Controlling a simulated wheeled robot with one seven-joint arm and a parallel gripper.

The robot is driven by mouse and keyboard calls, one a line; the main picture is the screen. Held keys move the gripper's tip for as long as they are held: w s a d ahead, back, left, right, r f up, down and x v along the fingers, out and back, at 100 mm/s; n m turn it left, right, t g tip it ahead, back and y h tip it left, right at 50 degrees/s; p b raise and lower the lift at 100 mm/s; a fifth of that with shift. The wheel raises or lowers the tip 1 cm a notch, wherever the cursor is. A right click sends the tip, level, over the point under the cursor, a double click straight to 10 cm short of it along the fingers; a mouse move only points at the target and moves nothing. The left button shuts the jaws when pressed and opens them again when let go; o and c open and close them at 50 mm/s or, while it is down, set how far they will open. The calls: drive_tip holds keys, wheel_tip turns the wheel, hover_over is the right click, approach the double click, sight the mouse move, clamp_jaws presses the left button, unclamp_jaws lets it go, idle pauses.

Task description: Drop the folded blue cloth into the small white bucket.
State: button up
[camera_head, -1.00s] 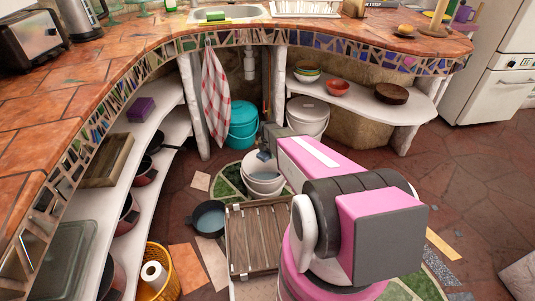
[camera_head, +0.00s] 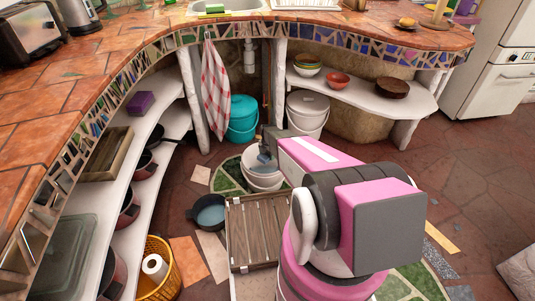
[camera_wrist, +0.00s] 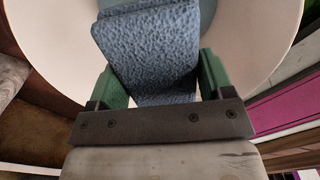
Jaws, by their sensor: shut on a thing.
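The folded blue cloth (camera_wrist: 150,55) hangs between the green fingers of my gripper (camera_wrist: 162,82), which is shut on it, in the wrist view. The pale inside wall of the small white bucket (camera_wrist: 55,35) surrounds the cloth's far end there. In the head view the white bucket (camera_head: 250,160) stands on the floor at the middle, in what looks like a stack of white vessels. The cloth (camera_head: 264,153) shows as a small bluish patch at its mouth, and my gripper (camera_head: 268,145) is over it, partly hidden by the arm. The cloth's depth inside is unclear.
A wooden slatted crate (camera_head: 252,235) and a dark pan (camera_head: 208,212) sit in front of the bucket. A teal bucket (camera_head: 242,122) and a lidded pale bucket (camera_head: 307,112) stand behind under the counter. A yellow basket (camera_head: 158,270) is at front left. Open floor lies right.

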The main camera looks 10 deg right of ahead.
drive_tip(key=o, duration=0.9)
drive_tip(key=shift+o, duration=0.2)
drive_tip(key=shift+r, duration=0.1)
wheel_tip(320, 180, up, 11)
drive_tip(key=shift+f, duration=0.2)
